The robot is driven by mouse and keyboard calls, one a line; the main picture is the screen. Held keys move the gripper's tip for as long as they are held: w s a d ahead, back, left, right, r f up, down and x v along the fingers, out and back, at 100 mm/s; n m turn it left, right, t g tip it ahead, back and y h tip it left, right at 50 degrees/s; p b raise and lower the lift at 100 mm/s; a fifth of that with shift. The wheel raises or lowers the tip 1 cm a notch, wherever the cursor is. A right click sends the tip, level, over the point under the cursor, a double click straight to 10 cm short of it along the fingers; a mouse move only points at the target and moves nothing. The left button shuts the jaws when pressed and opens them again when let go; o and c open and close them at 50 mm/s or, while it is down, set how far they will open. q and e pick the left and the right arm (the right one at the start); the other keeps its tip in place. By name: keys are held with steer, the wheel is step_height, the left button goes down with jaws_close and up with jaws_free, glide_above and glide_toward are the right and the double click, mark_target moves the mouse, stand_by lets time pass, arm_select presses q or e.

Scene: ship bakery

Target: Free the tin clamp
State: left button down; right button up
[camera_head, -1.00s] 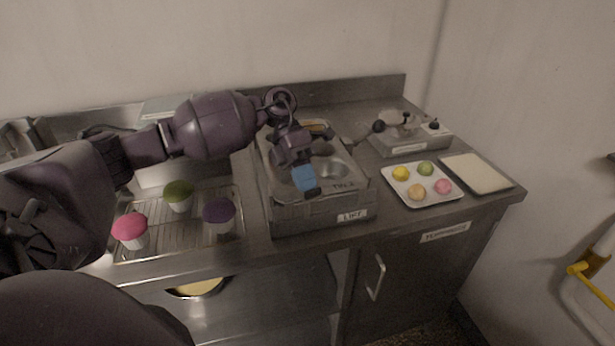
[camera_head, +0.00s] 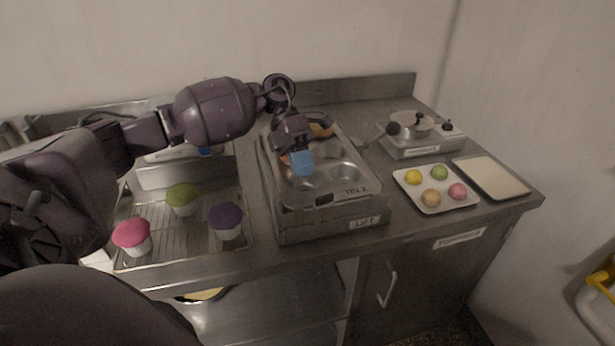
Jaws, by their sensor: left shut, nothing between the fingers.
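My left gripper (camera_head: 302,166), with blue fingertips, is shut and empty. It is over the tin's cups, behind the dark piece and apart from it. The gripper and arm hide part of the tin's back left. My right gripper is not in view.
A rack (camera_head: 160,237) with pink, green and purple-topped cups stands left of the lift. On the right are a small appliance (camera_head: 424,149), a white tray (camera_head: 410,198) of coloured balls and a pale board (camera_head: 491,177). Bare counter lies between lift and tray.

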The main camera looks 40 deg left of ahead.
arm_select(q)
steer(key=v, duration=0.8)
steer(key=shift+r+b, duration=0.3)
steer(key=shift+b, duration=0.05)
steer(key=shift+d, duration=0.1)
